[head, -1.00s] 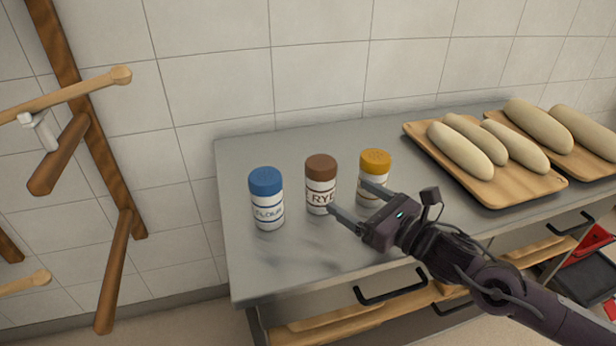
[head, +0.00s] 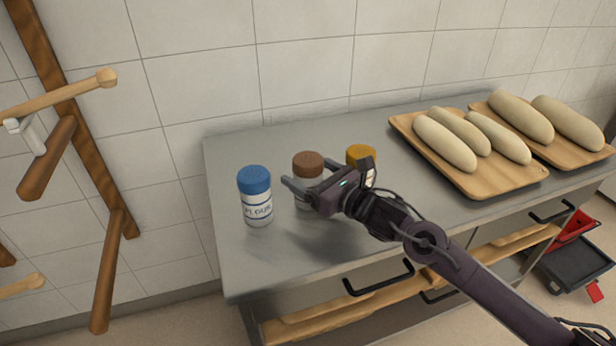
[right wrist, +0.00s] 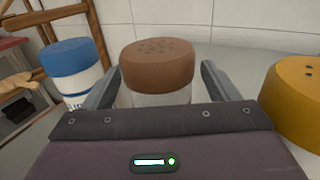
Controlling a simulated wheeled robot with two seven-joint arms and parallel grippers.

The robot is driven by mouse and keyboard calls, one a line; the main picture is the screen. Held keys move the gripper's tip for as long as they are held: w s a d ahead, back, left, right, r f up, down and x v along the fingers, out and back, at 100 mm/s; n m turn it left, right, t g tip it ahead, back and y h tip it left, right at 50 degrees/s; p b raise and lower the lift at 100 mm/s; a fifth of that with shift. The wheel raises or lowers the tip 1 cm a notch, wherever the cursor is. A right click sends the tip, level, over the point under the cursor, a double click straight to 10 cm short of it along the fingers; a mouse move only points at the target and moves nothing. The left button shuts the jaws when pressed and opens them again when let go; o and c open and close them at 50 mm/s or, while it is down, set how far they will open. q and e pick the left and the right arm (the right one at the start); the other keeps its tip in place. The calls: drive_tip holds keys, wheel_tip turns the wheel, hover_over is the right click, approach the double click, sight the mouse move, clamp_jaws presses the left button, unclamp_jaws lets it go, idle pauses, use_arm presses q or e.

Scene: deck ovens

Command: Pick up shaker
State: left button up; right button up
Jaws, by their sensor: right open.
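Three shakers stand upright in a row on the steel counter. The blue-capped flour shaker (head: 256,196) is on the left, the brown-capped shaker (head: 308,164) in the middle, the yellow-capped shaker (head: 361,155) on the right. My right gripper (head: 312,187) is open, with its fingers on either side of the brown-capped shaker. In the right wrist view the brown-capped shaker (right wrist: 158,66) stands between the two fingertips (right wrist: 160,88), with a gap visible on each side. The gripper hides most of that shaker's body and part of the yellow-capped one. My left gripper is not in view.
The blue-capped and yellow-capped shakers stand close on either side of the gripper. Wooden trays (head: 484,188) with pale dough loaves (head: 445,143) lie to the right. A wooden rack (head: 88,150) stands left of the counter (head: 240,275). The counter's front left is clear.

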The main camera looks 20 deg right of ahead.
drive_tip(key=shift+x, duration=1.1)
drive_tip(key=shift+s, duration=0.1)
drive_tip(key=c, duration=1.2)
drive_tip(key=shift+r, duration=0.1)
